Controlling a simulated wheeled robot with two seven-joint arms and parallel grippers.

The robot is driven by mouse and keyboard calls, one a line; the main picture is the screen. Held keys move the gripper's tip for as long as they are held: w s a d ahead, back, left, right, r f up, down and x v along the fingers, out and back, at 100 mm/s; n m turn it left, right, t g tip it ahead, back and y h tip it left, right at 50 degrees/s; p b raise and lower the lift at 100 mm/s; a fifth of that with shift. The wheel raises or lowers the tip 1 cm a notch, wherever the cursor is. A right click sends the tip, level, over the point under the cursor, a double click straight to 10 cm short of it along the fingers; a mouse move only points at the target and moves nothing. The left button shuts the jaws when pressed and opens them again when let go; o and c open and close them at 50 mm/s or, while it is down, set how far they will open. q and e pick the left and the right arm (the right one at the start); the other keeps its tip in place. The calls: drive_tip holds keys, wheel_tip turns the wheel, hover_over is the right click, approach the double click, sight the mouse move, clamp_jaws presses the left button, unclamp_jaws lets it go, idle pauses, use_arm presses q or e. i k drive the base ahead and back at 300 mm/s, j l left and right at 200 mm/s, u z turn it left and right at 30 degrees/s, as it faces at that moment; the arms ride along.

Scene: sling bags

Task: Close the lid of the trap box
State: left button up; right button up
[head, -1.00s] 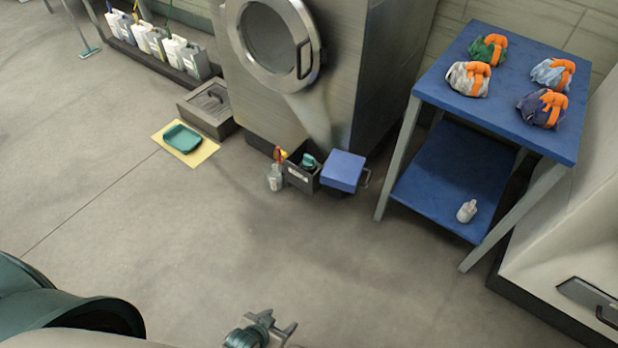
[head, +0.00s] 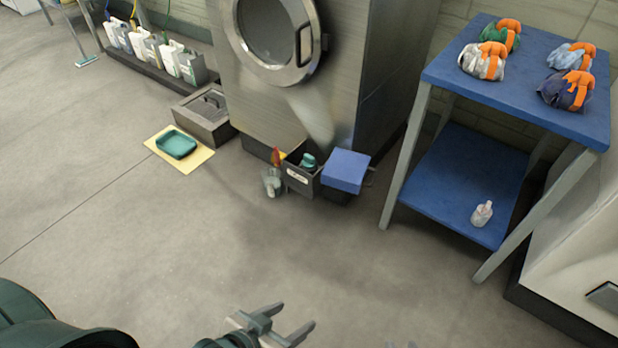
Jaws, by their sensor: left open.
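A low grey metal box (head: 192,122) stands on the floor at the left foot of the big steel machine and looks most like the trap box. A dark curved handle or rim (head: 213,100) shows at its top; I cannot tell how its lid sits. My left gripper (head: 293,317) is at the bottom middle, open and empty, its two fingers apart over bare floor, well away from the box. Only small grey tips, probably of my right gripper (head: 401,345), show at the bottom edge; their opening cannot be told.
A teal tray (head: 176,145) lies on a yellow mat (head: 203,161) before the box. A dark bin (head: 299,184), a bottle (head: 272,183) and a blue-topped box (head: 346,171) stand by the machine (head: 343,60). A blue table (head: 470,68) holds bags. The middle floor is clear.

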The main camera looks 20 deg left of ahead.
sight(346, 170)
drive_tip(key=k+l+u, duration=0.15)
drive_tip(key=l, duration=0.15)
drive_tip(key=k+l+u, duration=0.2)
drive_tip(key=l, duration=0.15)
drive_tip(key=i+j, duration=0.15)
drive_tip(key=i, duration=0.3)
drive_tip(key=i+j+u, duration=0.1)
drive_tip(key=i, duration=0.35)
drive_tip(key=i+j, duration=0.2)
drive_tip(key=i, duration=0.25)
